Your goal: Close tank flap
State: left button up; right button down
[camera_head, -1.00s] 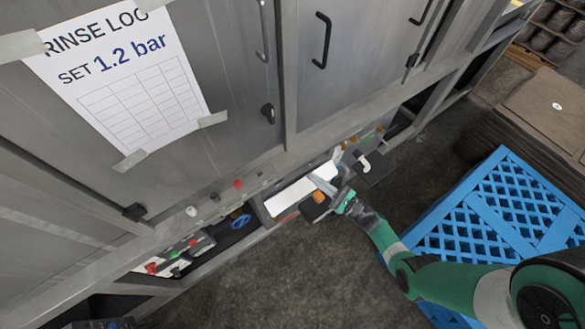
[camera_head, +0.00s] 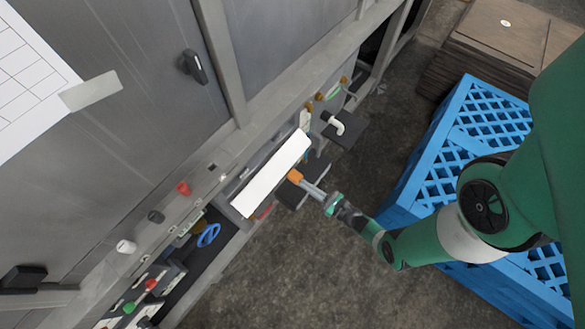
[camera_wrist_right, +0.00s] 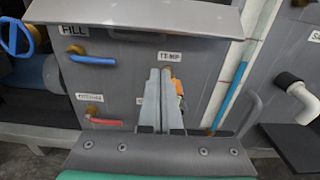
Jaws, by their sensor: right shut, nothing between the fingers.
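The tank flap appears to be the long pale panel (camera_head: 272,175) that sticks out from the low front of the machine. In the right wrist view it shows as a grey-white ledge (camera_wrist_right: 140,14) across the top, above the FILL and TEMP labels. My right gripper (camera_head: 303,183) is shut and empty, just outside the panel's outer long edge. In the right wrist view its closed fingers (camera_wrist_right: 160,72) point at the grey front below the ledge, by the TEMP label. I cannot tell whether they touch anything. An orange part shows beside the fingertips. My left gripper is not in view.
A blue handle (camera_wrist_right: 95,60) and a red handle (camera_wrist_right: 107,121) are on the grey front. A white elbow pipe (camera_head: 335,124) stands out beyond the panel. A blue pallet (camera_head: 455,140) is at the right, with brown stacked sheets (camera_head: 500,40) behind. Bare floor lies between.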

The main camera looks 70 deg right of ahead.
aim_at(272, 170)
jog(key=b+x, duration=0.2)
jog(key=x, duration=0.7)
jog(key=shift+s+a+r+p, duration=0.25)
jog(key=shift+s+r, duration=0.3)
jog(key=shift+r, duration=0.3)
jog(key=shift+s+a+r+p, duration=0.1)
jog(key=shift+s+a+r, duration=0.15)
jog(key=shift+s+r, duration=0.45)
jog(key=shift+w+r, duration=0.1)
